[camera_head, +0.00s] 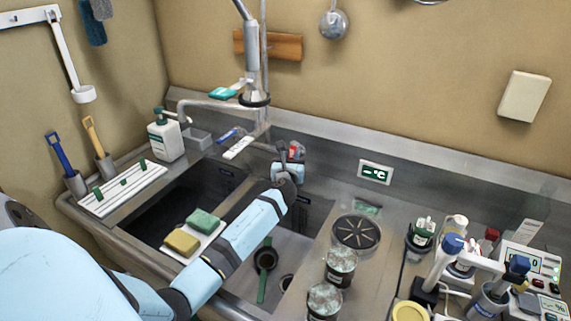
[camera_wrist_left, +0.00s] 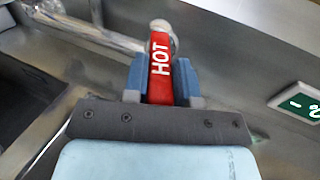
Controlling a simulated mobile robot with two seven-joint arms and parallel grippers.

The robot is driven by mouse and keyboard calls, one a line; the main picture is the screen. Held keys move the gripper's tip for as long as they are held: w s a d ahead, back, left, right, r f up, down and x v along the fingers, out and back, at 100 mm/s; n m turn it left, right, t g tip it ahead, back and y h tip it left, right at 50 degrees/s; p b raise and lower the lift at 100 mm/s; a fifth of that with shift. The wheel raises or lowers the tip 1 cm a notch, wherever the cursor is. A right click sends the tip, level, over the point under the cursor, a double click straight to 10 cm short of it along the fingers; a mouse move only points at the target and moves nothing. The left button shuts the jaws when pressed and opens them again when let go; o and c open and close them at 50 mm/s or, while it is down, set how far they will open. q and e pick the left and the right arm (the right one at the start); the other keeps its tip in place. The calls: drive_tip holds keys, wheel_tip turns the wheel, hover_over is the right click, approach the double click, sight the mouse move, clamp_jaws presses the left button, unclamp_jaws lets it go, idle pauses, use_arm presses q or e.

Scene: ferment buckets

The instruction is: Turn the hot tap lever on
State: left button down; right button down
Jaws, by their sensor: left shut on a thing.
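The hot tap lever (camera_wrist_left: 160,68) is red with the white word HOT on it. In the left wrist view it stands between the two blue fingers of my left gripper (camera_wrist_left: 161,82), which is shut on it. In the head view my left gripper (camera_head: 290,162) is at the tap behind the sink, and a bit of the red lever (camera_head: 296,149) shows there. The metal tap body (camera_head: 262,146) runs left from the lever, partly hidden by my gripper. My right gripper is not in view.
A soap bottle (camera_head: 166,138) stands at the back left. Jars (camera_head: 341,266) and bench devices crowd the right counter. A temperature display (camera_head: 375,172) is on the backsplash.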

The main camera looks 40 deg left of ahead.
use_arm(q)
drive_tip(key=w+d+n+g+y+b, duration=0.1)
drive_tip(key=n+g+y, duration=0.1)
drive_tip(key=w+d+n+g+y, duration=0.1)
drive_tip(key=n+g+y, duration=0.1)
drive_tip(key=g, duration=0.1)
drive_tip(key=w+d+n+g+y+b, duration=0.1)
drive_tip(key=n+g+y, duration=0.1)
drive_tip(key=shift+w+d+g+b, duration=0.15)
drive_tip(key=shift+w+g+b, duration=0.15)
drive_tip(key=shift+w+b, duration=0.1)
drive_tip(key=shift+n+y, duration=0.3)
drive_tip(key=c, duration=0.9)
unclamp_jaws()
drive_tip(key=v, duration=0.7)
drive_tip(key=shift+d, duration=0.25)
